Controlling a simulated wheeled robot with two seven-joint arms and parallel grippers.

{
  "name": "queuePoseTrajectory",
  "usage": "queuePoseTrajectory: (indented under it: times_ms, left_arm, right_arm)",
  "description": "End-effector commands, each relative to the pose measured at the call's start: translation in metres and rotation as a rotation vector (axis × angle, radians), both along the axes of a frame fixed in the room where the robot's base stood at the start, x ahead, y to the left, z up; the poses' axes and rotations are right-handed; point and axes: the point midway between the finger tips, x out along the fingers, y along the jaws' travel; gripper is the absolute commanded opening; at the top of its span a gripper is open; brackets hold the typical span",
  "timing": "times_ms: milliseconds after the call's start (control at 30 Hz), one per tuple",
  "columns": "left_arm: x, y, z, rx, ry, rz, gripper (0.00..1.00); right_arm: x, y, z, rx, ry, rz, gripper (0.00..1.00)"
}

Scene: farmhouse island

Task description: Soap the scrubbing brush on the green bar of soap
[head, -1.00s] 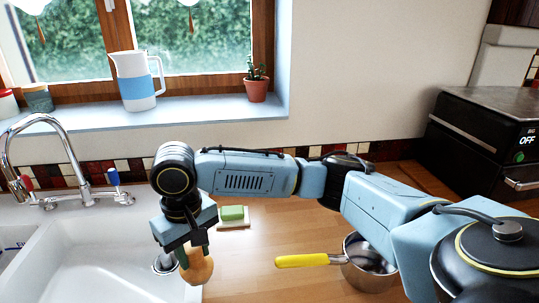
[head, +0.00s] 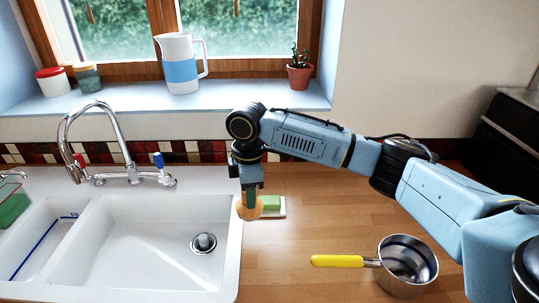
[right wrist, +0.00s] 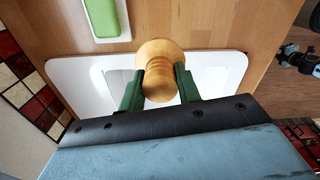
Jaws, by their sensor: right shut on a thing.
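My right gripper (head: 251,192) is shut on the wooden scrubbing brush (head: 248,210), a round light-wood piece. In the right wrist view the green fingers (right wrist: 160,88) pinch the brush's turned wooden knob (right wrist: 155,60) from both sides. Its bristles are hidden. The green bar of soap (head: 271,202) lies on a small white dish (head: 279,213) on the wooden counter. In the head view the brush appears just left of the soap, overlapping the dish's left side. In the right wrist view the soap (right wrist: 107,17) is at the upper left, apart from the brush. My left gripper is out of view.
The white sink (head: 140,250) with a tap (head: 95,120) lies left of the counter (head: 300,260). A steel saucepan (head: 408,265) with a yellow handle stands at front right. A jug (head: 181,65) and potted plant (head: 299,78) stand on the windowsill. The counter's front middle is clear.

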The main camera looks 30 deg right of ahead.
Motion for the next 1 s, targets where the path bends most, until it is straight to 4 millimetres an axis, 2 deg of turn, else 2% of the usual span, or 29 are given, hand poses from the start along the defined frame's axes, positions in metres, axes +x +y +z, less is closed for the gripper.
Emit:
queuePoseTrajectory:
  times_ms: [33,300,700,1000]
  left_arm:
    - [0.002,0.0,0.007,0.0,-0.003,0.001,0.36]
    - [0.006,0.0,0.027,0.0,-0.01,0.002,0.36]
    - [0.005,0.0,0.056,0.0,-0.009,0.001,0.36]
    - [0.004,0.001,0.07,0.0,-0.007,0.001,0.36]
  right_arm:
    - [0.004,-0.004,0.005,0.0,-0.001,0.071,0.15]
    - [0.025,-0.027,0.011,-0.007,-0.012,0.515,0.15]
    - [0.048,-0.065,0.018,-0.021,-0.018,1.174,0.15]
    - [0.056,-0.088,0.02,-0.027,-0.013,1.548,0.15]
